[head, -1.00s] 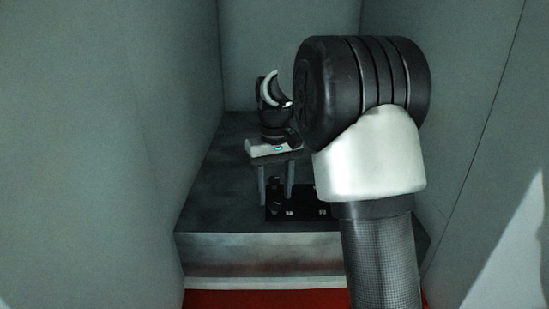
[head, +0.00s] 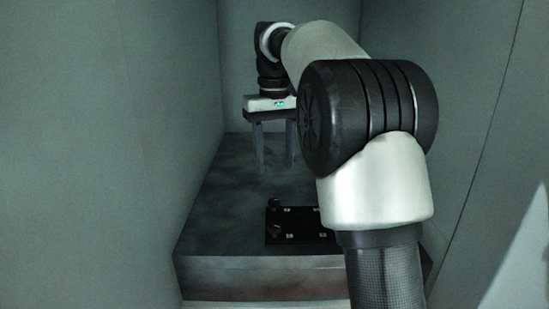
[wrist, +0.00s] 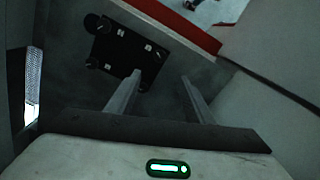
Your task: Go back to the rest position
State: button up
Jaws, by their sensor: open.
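My gripper (head: 275,168) is in the upper middle of the head view, under my bent arm, with its two grey fingers pointing down. The fingers are apart and nothing is between them. In the wrist view, my gripper (wrist: 160,76) also shows its two fingers spread and empty. Below it, apart from the fingers, a black plate (head: 293,226) lies on a dark grey surface.
The dark grey block top (head: 225,205) has free room left of and behind the plate. Grey walls (head: 110,150) close it in on the left, right and back. A red strip (wrist: 170,22) runs along the block's edge in the wrist view.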

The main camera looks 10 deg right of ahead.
jog(key=s+r+t, duration=0.2)
jog(key=s+t, duration=0.1)
jog(key=s, duration=1.1)
jog(key=s+f+m+t, duration=0.1)
jog(key=s+f, duration=0.4)
jog(key=s, duration=0.2)
jog(key=s+f+t, duration=0.1)
jog(key=s+f, duration=0.3)
jog(key=s, duration=0.3)
jog(key=shift+d+f+m+t, duration=0.15)
jog(key=shift+f+m+t, duration=0.15)
jog(key=shift+f+m, duration=0.1)
